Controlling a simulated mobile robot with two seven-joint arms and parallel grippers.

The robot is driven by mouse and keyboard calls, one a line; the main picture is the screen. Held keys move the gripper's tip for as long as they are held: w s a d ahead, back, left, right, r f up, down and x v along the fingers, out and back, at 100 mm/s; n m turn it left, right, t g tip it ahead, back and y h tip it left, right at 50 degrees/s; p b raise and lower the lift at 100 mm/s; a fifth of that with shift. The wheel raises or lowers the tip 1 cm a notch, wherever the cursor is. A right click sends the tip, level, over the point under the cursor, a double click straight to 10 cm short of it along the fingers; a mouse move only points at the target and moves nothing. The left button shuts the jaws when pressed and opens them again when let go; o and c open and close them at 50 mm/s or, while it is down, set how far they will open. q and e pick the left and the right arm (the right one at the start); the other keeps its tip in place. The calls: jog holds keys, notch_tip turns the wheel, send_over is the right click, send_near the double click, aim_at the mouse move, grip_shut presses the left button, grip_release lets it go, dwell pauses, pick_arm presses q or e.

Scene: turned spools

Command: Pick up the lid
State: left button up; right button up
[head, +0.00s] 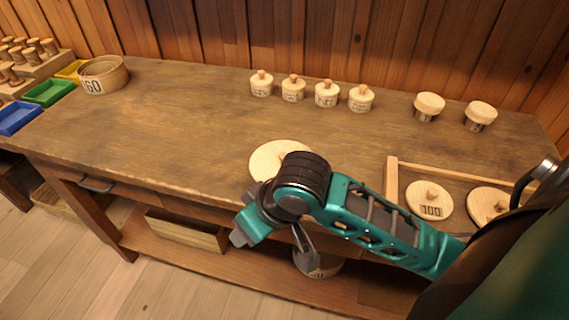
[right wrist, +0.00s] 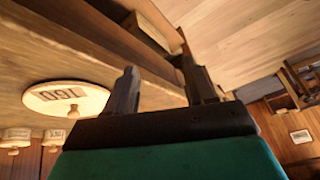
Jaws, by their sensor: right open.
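A round pale wooden lid (head: 268,158) with a knob lies flat near the front edge of the workbench. My right arm partly hides it in the head view. In the right wrist view the lid (right wrist: 85,97) is left of the fingers, with a dark number on it and its knob showing. My right gripper (head: 272,243) is open and empty, in front of the bench's front edge and apart from the lid. Its two fingers also show in the right wrist view (right wrist: 160,88). My left gripper is not in view.
A round wooden box (head: 103,75) stands at the bench's back left. Small lidded jars (head: 327,95) stand along the back. A lid marked 100 (head: 429,203) and another lid (head: 489,206) lie inside a wooden frame (head: 392,178) at right. The bench's left middle is clear.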

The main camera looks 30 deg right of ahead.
jog(key=w+d+r+m+h, duration=0.1)
jog(key=w+d+r+m, duration=0.1)
jog(key=w+d+r, duration=0.3)
jog(key=m+h, duration=0.3)
jog(key=m, duration=0.2)
send_near(284, 155)
jog(key=w+f, duration=0.1)
jog(key=w+f+b, duration=0.1)
jog(key=shift+w+f+g, duration=0.1)
jog(key=shift+f+g, duration=0.15)
jog(key=shift+g, duration=0.15)
jog(key=shift+x, duration=2.7)
jog(key=shift+d, duration=0.15)
jog(key=shift+c, duration=0.2)
grip_shut()
